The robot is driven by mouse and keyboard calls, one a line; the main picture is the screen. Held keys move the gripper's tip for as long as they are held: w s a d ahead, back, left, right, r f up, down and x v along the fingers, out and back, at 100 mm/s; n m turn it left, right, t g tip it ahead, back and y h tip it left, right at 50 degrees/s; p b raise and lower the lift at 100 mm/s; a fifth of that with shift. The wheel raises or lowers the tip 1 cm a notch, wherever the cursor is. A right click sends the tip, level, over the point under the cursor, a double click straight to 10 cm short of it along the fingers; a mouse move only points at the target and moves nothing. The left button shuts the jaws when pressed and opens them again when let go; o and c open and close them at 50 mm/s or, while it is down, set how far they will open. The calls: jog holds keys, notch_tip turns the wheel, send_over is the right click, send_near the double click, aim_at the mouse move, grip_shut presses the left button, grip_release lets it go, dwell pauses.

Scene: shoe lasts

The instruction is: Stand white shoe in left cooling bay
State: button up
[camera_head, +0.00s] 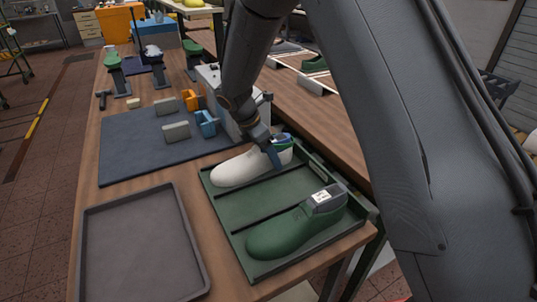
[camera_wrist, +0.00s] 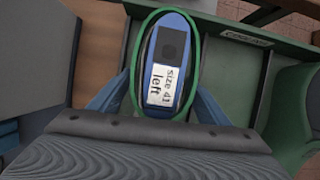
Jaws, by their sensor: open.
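The white shoe (camera_head: 235,172) sits sole down in the far-left bay of the green tray (camera_head: 255,203), its toe to the left. Its raised heel end has a blue top with a green rim. In the wrist view that blue top (camera_wrist: 172,45) carries a white label reading "size 41 left". My gripper (camera_head: 275,152) is at this heel end. In the wrist view its blue fingers are spread, one on each side of the blue top. Whether they touch it I cannot tell. The white toe is hidden in the wrist view.
A green shoe (camera_head: 285,232) with a white label lies in the tray's near bay; the middle bay is empty. An empty grey tray (camera_head: 140,245) lies at the front left. A dark mat (camera_head: 140,145) holds grey blocks and orange and blue pieces.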

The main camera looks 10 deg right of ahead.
jog(key=b+v, duration=0.1)
jog(key=v, duration=0.6)
jog(key=shift+a+r+b, duration=0.15)
jog(key=shift+r+b, duration=0.2)
jog(key=shift+r, duration=0.1)
